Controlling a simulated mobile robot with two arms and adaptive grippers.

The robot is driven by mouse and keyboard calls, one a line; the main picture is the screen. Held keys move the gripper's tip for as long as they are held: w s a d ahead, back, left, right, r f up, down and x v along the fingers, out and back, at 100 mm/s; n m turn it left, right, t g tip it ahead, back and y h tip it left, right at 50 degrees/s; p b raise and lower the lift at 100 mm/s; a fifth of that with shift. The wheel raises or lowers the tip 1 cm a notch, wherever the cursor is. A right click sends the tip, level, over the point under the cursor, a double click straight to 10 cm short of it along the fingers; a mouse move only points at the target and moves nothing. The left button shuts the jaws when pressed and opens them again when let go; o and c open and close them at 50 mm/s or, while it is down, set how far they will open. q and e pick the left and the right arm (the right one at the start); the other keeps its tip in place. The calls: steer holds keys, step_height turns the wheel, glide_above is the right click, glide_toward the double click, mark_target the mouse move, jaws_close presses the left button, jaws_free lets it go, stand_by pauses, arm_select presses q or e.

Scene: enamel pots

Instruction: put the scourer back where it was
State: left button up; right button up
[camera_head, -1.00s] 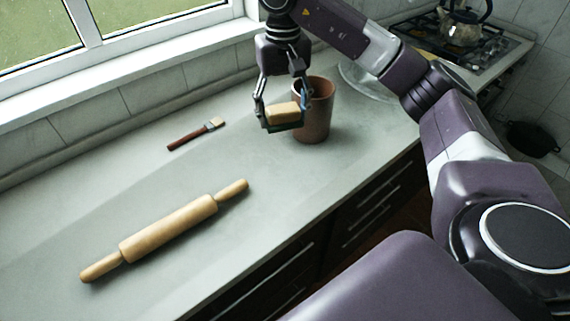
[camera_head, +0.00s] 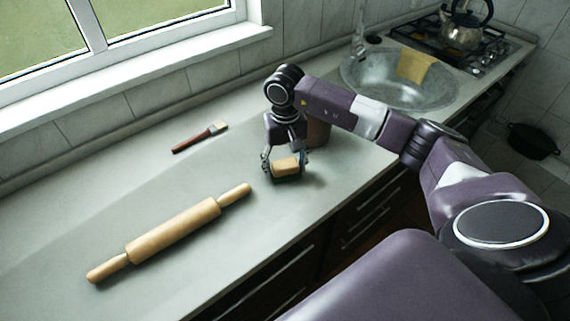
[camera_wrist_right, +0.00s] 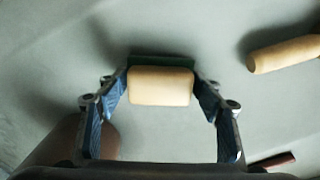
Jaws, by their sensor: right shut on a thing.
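The scourer (camera_head: 286,166), a cream block with a dark green side, is in my right gripper (camera_head: 285,163). In the right wrist view, the scourer (camera_wrist_right: 160,86) sits crosswise between the two blue-padded fingers, gripped at its ends. The gripper points down at the counter, in front of the brown pot. The scourer is low over the counter; I cannot tell whether it touches. My left gripper is not in view.
The brown clay pot (camera_head: 319,132) stands just behind the gripper, partly hidden by my arm. A rolling pin (camera_head: 173,231) and a brush (camera_head: 199,138) lie to the left. A sink (camera_head: 368,79) with a yellow cloth (camera_head: 416,67) is at the right. Counter between rolling pin and gripper is clear.

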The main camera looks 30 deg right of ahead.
mark_target(285, 164)
steer(key=shift+f, duration=0.2)
steer(key=o, duration=1)
steer(key=shift+r, duration=0.1)
steer(key=shift+r, duration=0.2)
step_height(285, 164, up, 10)
steer(key=b, duration=0.3)
steer(key=shift+w+r, duration=0.1)
steer(key=shift+r, duration=0.85)
